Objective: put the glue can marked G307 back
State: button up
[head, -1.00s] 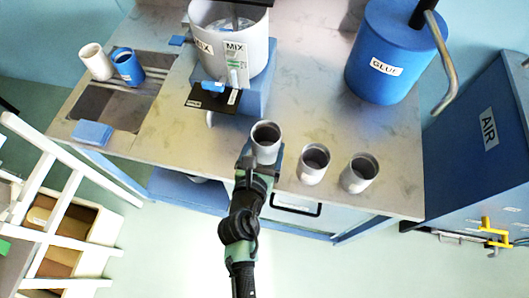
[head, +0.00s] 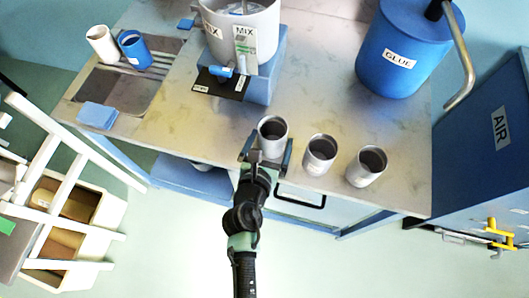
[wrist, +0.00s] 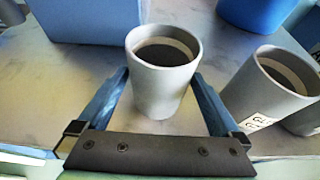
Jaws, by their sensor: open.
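Three grey cans stand in a row along the front edge of the bench. My gripper (head: 268,148) is open around the leftmost can (head: 272,136), with one finger on each side. In the wrist view this can (wrist: 163,80) stands upright between the spread fingers, its mouth open and dark inside. No label shows on its visible side. The middle can (head: 319,155) and the right can (head: 367,167) stand to its right. In the wrist view the neighbouring can (wrist: 268,92) bears a white label, only partly readable. I cannot tell which can is G307.
A blue glue drum (head: 400,55) stands at the back right, near a blue AIR cabinet (head: 490,140). The mixing pot (head: 240,35) stands on a blue base behind the cans. A white cup (head: 101,45) and a blue cup (head: 134,48) stand by the sunken tray at the left.

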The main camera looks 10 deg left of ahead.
jog(key=v, duration=1.1)
jog(key=shift+s, duration=0.35)
jog(key=shift+r, duration=0.1)
jog(key=w+d+r+m+t, duration=0.1)
jog(key=w+r+m+t, duration=0.1)
jog(key=w+r+m, duration=0.65)
jog(key=w+d+r+m+t, duration=0.15)
jog(key=r+m, duration=0.45)
jog(key=r, duration=0.8)
jog(key=w+r+m+t, duration=0.35)
jog(key=r+m, duration=0.35)
jog(key=r, duration=0.4)
jog(key=s+d+r+m+t, duration=0.1)
jog(key=s+r+m+t, duration=0.1)
jog(key=r, duration=0.7)
jog(key=s+d+r+m+t, duration=0.2)
jog(key=s+r+m, duration=0.2)
jog(key=r+m, duration=0.3)
jog(key=s+d+r+m+t, duration=0.1)
jog(key=r+m, duration=0.4)
jog(key=r, duration=0.7)
jog(key=shift+s+t, duration=0.9)
jog(key=shift+s, duration=0.25)
